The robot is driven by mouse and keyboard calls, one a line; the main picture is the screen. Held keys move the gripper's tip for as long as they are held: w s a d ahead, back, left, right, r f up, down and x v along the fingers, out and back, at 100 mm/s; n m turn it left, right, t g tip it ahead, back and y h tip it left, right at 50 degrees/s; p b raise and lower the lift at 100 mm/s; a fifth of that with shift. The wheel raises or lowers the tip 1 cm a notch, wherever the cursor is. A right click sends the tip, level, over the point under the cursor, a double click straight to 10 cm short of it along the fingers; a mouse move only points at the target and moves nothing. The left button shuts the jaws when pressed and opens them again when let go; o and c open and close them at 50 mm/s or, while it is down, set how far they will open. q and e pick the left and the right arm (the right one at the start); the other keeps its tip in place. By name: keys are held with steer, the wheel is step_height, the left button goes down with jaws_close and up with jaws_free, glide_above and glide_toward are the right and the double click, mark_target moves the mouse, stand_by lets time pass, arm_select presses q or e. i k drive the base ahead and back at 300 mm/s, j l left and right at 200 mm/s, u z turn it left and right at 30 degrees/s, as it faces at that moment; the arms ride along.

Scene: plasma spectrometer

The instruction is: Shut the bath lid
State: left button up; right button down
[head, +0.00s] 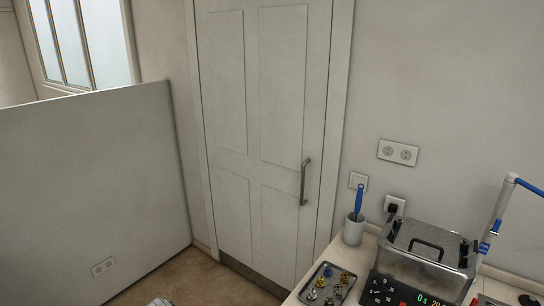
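The bath (425,272) is a steel box on the bench at the lower right of the head view. Its flat steel lid (425,238) with a black bar handle lies over the top. The lid looks level, but I cannot tell whether it is fully seated. Dark fittings stand at two of its corners. A black control panel with a lit display (400,292) is at the bath's front, cut off by the picture's bottom edge. Neither of my grippers can be made out in this view.
A tray (310,296) with several small metal parts lies left of the bath. A cup (353,231) with a blue-handled tool stands behind it. A thin white arm with blue joints (500,208) rises right of the bath. A grey partition (95,190) stands left, a closed door (265,130) behind.

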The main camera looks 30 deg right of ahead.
mark_target(430, 236)
steer(key=i+j, duration=0.15)
steer(key=i, duration=0.35)
steer(key=i+j, duration=0.1)
steer(key=i, duration=0.4)
steer(key=i+z, duration=0.5)
steer(key=i+j+z, duration=0.1)
steer(key=i+z, duration=0.2)
steer(key=z, duration=0.2)
steer(key=i+j+z, duration=0.25)
steer(key=z, duration=0.25)
steer(key=i+j+z, duration=0.15)
steer(key=z, duration=0.35)
steer(key=i+j+z, duration=0.3)
steer(key=z, duration=0.2)
steer(key=i+j+z, duration=0.2)
steer(key=z, duration=0.3)
steer(key=j+z, duration=0.5)
steer(key=i+j+z, duration=0.1)
steer(key=j+z, duration=0.7)
steer(key=j, duration=0.15)
steer(key=j+z, duration=0.35)
steer(key=j, duration=0.15)
